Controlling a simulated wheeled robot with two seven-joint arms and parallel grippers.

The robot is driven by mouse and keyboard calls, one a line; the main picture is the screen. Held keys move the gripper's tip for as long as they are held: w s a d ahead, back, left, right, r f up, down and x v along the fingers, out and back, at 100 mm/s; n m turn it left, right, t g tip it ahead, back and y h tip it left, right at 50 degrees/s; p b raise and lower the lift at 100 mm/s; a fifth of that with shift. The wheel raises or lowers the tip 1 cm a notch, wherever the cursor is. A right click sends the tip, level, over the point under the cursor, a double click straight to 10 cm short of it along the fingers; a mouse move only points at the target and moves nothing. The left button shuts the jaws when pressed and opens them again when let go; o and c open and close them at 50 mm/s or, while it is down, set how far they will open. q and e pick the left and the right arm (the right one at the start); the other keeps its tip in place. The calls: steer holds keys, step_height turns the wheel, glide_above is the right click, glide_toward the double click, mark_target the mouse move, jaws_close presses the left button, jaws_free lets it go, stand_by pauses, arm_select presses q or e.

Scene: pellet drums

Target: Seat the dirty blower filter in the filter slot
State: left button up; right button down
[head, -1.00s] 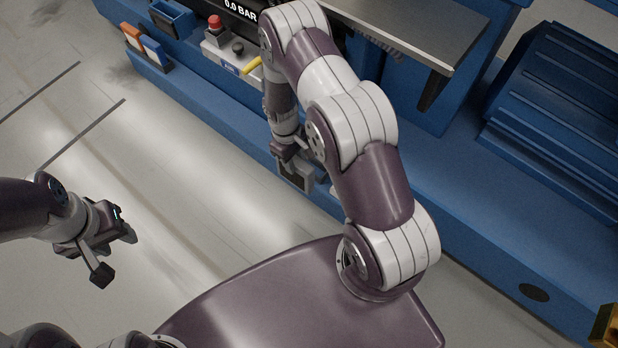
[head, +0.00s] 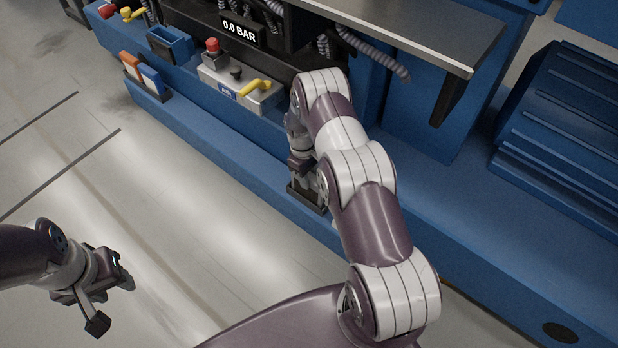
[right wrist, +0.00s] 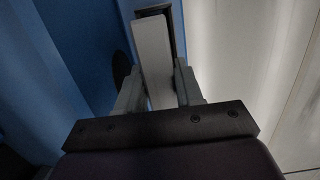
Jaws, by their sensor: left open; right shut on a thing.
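The dirty blower filter (right wrist: 152,62) shows in the right wrist view as a pale grey slab. My right gripper (right wrist: 160,90) is shut on it, one finger on each side. A black edge lies along the slab's far end and right side; I cannot tell if it is part of the filter or of the slot. In the head view my right gripper (head: 307,190) points down beside the blue machine's base, and my own arm partly hides it. The filter slot cannot be made out for certain. My left gripper (head: 112,302) is open and empty over the floor, at the lower left.
The blue machine base (head: 240,165) runs diagonally across the view. A metal shelf (head: 420,30) overhangs above right. The floor at left is clear.

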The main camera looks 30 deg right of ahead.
steer(key=shift+f, duration=0.1)
steer(key=c, duration=0.7)
jaws_free()
steer(key=shift+c, duration=0.2)
steer(key=r+p, duration=0.1)
steer(key=r, duration=0.1)
steer(key=r+p, duration=0.1)
steer(key=r, duration=0.2)
steer(key=w+r+p, duration=0.1)
steer(key=r+p, duration=0.1)
steer(key=r, duration=0.1)
steer(key=shift+a, duration=0.25)
steer(key=shift+f, duration=0.15)
steer(key=shift+s, duration=0.1)
